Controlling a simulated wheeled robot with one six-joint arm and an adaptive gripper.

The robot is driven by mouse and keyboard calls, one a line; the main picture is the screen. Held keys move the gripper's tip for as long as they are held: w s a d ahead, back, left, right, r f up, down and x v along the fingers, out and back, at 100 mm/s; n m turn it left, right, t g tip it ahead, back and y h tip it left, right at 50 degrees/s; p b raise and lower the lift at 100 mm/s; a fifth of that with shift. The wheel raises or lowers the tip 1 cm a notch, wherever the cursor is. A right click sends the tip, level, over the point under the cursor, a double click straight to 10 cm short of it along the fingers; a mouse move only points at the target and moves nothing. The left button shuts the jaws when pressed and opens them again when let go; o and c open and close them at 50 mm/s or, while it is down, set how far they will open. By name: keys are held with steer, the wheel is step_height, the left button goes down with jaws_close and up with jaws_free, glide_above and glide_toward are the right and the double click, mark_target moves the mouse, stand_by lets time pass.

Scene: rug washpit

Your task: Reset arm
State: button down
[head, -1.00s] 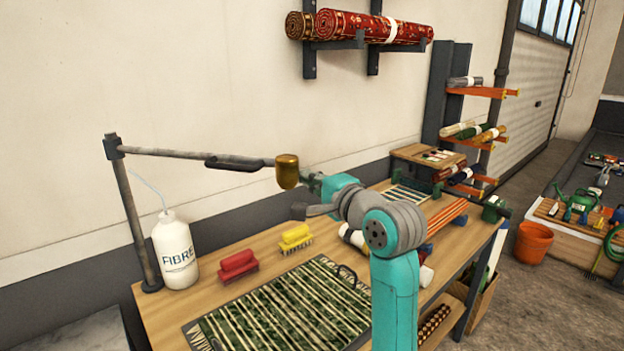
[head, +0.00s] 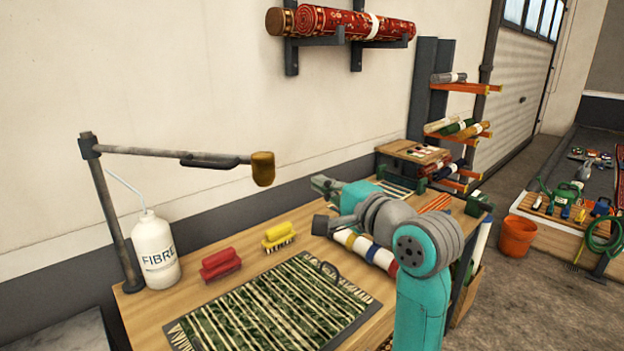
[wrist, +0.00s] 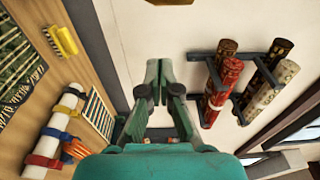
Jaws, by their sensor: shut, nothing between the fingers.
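My gripper (head: 322,186) is raised above the workbench (head: 222,305), near the wall and to the right of the lamp's bronze head (head: 263,169). In the wrist view my gripper (wrist: 158,68) has its two green fingers brought together at the tips, with nothing between them. The fingers touch nothing that I can see. My arm hides part of the bench's right side.
A green striped rug (head: 275,305), red brush (head: 220,264), yellow brush (head: 278,236) and FIBRE bottle (head: 155,250) are on the bench. A white roll with coloured bands (head: 362,247) lies behind my arm. Rolled rugs (head: 345,22) sit on wall brackets.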

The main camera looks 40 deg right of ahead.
steer(key=shift+s, duration=0.4)
steer(key=shift+f, duration=0.15)
steer(key=s+a+f+n+g, duration=0.1)
steer(key=s+a+f+n, duration=0.2)
steer(key=f, duration=0.7)
steer(key=s+a+f+n+h, duration=0.1)
steer(key=s+a+f, duration=0.25)
steer(key=f, duration=0.65)
steer(key=s+a+f+n+g, duration=0.1)
steer(key=s+a+f+n, duration=0.3)
steer(key=f, duration=0.7)
steer(key=s+a+f+n, duration=0.1)
steer(key=s+a+f, duration=0.15)
steer(key=s, duration=0.45)
steer(key=s+a+f+n, duration=0.1)
steer(key=s+f+n, duration=0.1)
steer(key=s+f, duration=0.35)
steer(key=s+a+n, duration=0.1)
steer(key=s+n, duration=0.2)
steer(key=s, duration=0.6)
steer(key=s+a+n+g+y, duration=0.1)
steer(key=s+n, duration=0.3)
steer(key=s, duration=0.5)
steer(key=shift+a+r, duration=0.45)
steer(key=shift+a, duration=0.1)
